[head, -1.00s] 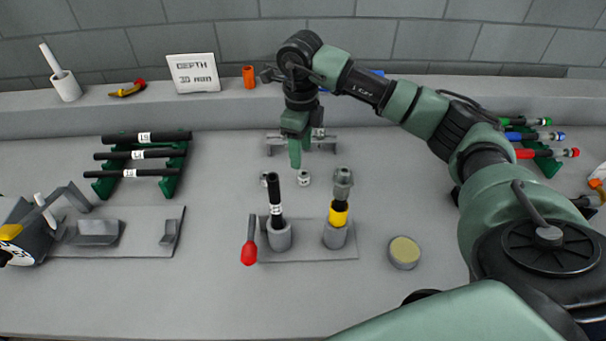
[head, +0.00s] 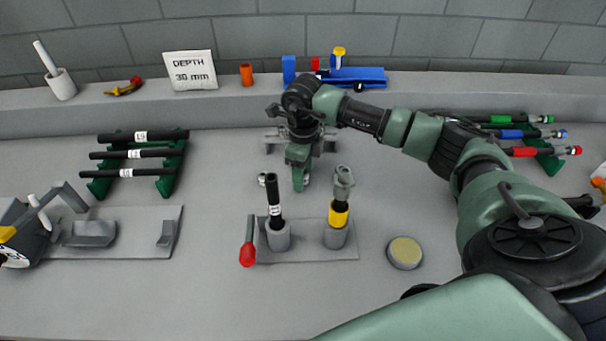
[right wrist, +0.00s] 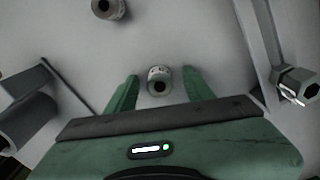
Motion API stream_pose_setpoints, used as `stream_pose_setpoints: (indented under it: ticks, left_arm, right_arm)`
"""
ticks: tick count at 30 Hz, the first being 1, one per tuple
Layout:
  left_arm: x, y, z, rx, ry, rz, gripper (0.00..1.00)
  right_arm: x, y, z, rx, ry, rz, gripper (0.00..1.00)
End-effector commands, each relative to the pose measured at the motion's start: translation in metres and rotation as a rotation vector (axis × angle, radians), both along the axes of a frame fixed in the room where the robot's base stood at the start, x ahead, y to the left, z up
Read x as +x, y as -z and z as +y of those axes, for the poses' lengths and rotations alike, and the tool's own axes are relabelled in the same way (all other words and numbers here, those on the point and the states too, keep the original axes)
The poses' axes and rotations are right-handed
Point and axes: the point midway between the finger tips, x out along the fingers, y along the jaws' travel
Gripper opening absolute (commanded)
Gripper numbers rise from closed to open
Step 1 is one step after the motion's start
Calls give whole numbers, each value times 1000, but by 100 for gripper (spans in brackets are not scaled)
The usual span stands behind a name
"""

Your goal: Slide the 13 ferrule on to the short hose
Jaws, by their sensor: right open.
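My right gripper (head: 299,182) points down over the table behind the two-cup stand. In the right wrist view its two fingers (right wrist: 160,92) are apart, with a small grey ferrule (right wrist: 160,80) between them; I see no clear contact. Its marking is too small to read. A second ferrule (right wrist: 106,8) is at the top of that view; in the head view a ferrule (head: 262,179) sits left of the gripper. A black hose (head: 274,196) with a white label stands upright, slightly tilted, in the left cup, its top end bare. My left gripper is not in view.
The right cup holds a piece with a yellow band (head: 338,214) and grey metal fitting (head: 343,182). A red-ended lever (head: 247,255) stands left of the stand, a round pad (head: 404,252) to its right. A hose rack (head: 165,171) is at the left. The front table is clear.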

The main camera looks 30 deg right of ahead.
Motion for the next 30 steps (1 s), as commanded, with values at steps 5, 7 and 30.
stream_pose_setpoints:
  ticks: [5, 7, 30]
  left_arm:
    - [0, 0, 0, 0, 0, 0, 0]
    - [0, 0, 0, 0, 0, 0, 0]
    - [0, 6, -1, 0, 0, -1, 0]
  right_arm:
    - [0, 0, 0, 0, 0, 0, 39]
    - [0, 0, 0, 0, 0, 0, 19]
    - [2, -50, 0, 1, 0, -8, 0]
